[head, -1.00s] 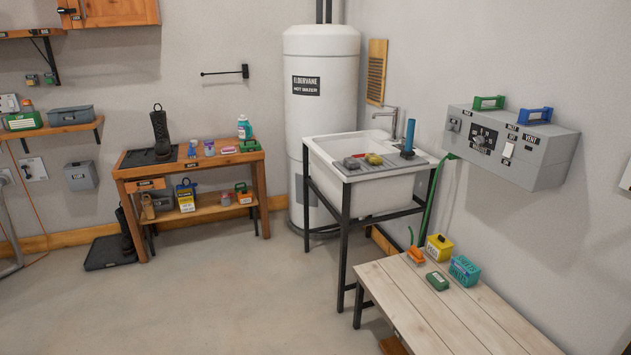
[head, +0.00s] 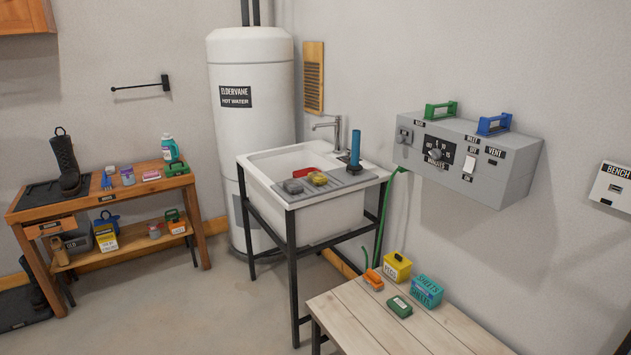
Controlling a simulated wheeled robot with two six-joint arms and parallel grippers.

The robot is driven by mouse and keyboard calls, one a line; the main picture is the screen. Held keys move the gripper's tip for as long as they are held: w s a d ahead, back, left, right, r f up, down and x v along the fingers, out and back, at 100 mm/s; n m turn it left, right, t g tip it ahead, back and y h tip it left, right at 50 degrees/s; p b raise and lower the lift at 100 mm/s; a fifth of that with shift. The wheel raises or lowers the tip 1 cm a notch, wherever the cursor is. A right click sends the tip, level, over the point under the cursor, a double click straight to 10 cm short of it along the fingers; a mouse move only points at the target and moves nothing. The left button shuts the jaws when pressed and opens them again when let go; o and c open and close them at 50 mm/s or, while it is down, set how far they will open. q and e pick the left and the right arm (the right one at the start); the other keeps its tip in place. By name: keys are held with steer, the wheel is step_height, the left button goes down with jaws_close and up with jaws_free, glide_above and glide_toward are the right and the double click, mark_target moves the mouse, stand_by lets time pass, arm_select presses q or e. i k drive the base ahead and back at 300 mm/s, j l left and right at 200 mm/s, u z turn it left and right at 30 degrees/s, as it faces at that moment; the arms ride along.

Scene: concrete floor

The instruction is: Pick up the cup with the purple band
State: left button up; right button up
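No cup with a clearly readable purple band shows. A small greyish-purple cup-like container (head: 127,175) stands on top of the wooden workbench (head: 85,205) at the left; it is too small to tell whether it has a band. Another small pinkish-grey container (head: 155,231) stands on the workbench's lower shelf, its markings unclear. Neither of my grippers is in view.
A sink (head: 268,174) on a black frame stands in the middle beside the white water tank (head: 253,135). A slatted bench (head: 350,318) with several small boxes is at the lower right. A grey control box (head: 480,165) juts from the wall. Floor before the workbench is clear.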

mark_target(128, 176)
steer(key=i+j+z, duration=0.1)
steer(key=i+j, duration=0.15)
steer(key=i+j+z, duration=0.1)
steer(key=i+j, duration=0.15)
steer(key=j, duration=0.15)
steer(key=i+j+z, duration=0.1)
steer(key=i+j, duration=0.15)
steer(key=j, duration=0.15)
steer(key=i+j+z, duration=0.1)
steer(key=i+j, duration=0.35)
steer(key=j, duration=0.3)
steer(key=i+j+u, duration=0.1)
steer(key=u, duration=1.25)
steer(key=i+j, duration=0.45)
steer(key=i, duration=0.15)
